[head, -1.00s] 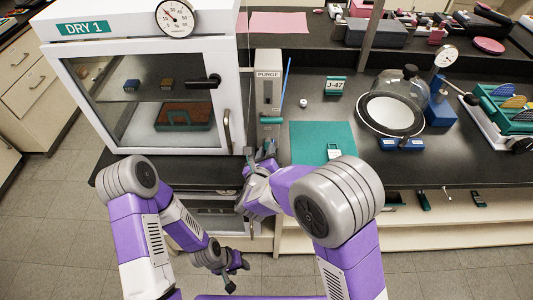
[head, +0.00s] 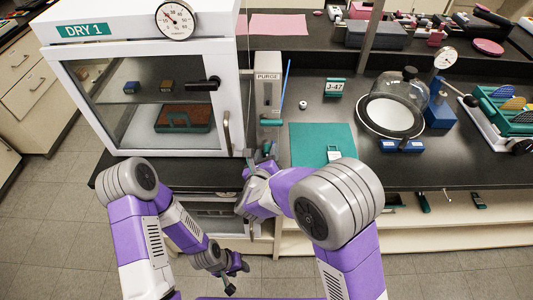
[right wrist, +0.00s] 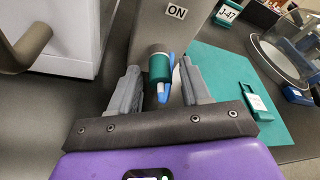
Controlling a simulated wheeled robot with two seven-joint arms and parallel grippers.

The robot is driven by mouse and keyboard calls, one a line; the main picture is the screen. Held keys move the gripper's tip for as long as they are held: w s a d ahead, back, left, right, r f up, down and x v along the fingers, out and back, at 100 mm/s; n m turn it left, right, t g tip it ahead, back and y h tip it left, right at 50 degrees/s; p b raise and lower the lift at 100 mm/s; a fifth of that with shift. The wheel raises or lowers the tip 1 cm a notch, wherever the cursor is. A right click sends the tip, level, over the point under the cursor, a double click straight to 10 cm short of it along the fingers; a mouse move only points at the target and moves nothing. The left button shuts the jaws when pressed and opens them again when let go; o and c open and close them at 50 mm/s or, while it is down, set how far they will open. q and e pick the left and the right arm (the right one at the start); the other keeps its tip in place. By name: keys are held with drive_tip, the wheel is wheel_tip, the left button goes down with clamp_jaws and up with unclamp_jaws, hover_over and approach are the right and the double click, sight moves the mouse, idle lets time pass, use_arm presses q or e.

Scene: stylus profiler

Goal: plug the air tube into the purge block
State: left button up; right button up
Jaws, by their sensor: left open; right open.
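The purge block (head: 267,95) is a grey upright block labelled PURGE, beside the white cabinet. In the right wrist view its lower part (right wrist: 185,35) carries an ON label, with a teal collar (right wrist: 159,66) below. The blue air tube (head: 287,75) rises behind the block's right side; a blue end (right wrist: 163,90) shows at the teal collar. I cannot tell whether it is seated in it. My right gripper (head: 262,160) is open, its fingers (right wrist: 160,85) apart on either side of the collar and blue end. My left gripper (head: 236,270) is open and empty, low in front of the bench.
The white DRY 1 cabinet (head: 150,45) with its door handle (head: 227,132) stands close left of my right gripper. A teal mat (head: 322,142) lies to the right, with a J-47 sign (head: 335,87) behind it. A glass bell jar (head: 400,95) stands farther right.

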drive_tip(key=shift+s, duration=0.15)
drive_tip(key=shift+s, duration=3.4)
